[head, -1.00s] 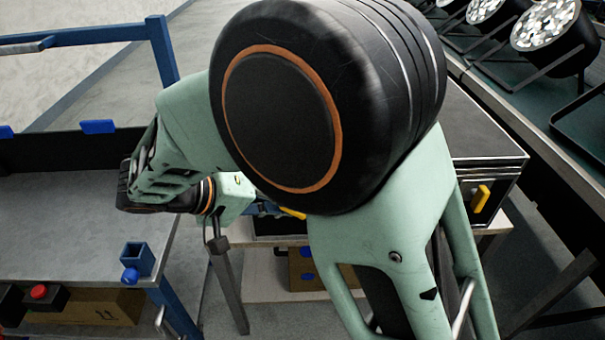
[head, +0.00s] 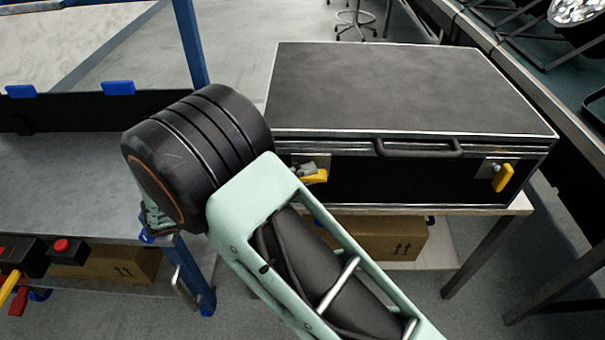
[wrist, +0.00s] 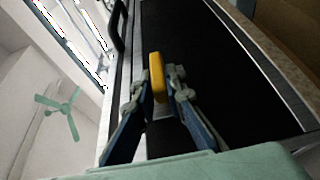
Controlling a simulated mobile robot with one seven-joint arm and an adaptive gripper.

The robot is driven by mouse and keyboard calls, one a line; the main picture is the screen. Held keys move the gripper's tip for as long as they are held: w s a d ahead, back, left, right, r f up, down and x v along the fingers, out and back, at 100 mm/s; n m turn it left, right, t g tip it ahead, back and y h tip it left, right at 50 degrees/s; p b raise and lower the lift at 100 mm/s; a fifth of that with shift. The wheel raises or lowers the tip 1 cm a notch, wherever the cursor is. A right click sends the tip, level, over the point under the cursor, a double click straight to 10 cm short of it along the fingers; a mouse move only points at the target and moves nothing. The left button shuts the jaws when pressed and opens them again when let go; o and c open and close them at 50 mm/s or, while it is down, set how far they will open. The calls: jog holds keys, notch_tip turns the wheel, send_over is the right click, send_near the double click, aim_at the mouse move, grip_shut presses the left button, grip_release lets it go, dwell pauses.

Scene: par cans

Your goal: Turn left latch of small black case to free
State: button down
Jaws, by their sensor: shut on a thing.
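The small black case (head: 400,88) stands closed on a table, with metal edges and a black front handle (head: 418,148). Its left latch (head: 314,177) is a yellow tab at the front left, partly covered by my gripper in the head view. There it appears to lie nearly sideways. In the wrist view the yellow tab (wrist: 157,75) sits between the two fingertips of my gripper (wrist: 160,88), which is shut on it. The right latch (head: 503,177) is a yellow tab standing nearly upright, slightly tilted.
A grey workbench (head: 80,190) with a blue frame stands at the left. A cardboard box (head: 378,238) sits on the shelf below the case. Stage lights (head: 575,12) line the far right. My own arm crosses the middle of the head view. Floor shows at the lower right.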

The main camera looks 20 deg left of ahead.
dwell(0.5)
jog(key=c, duration=2)
grip_release()
jog(key=shift+o, duration=0.2)
jog(key=v, duration=1.2)
jog(key=shift+w, duration=0.1)
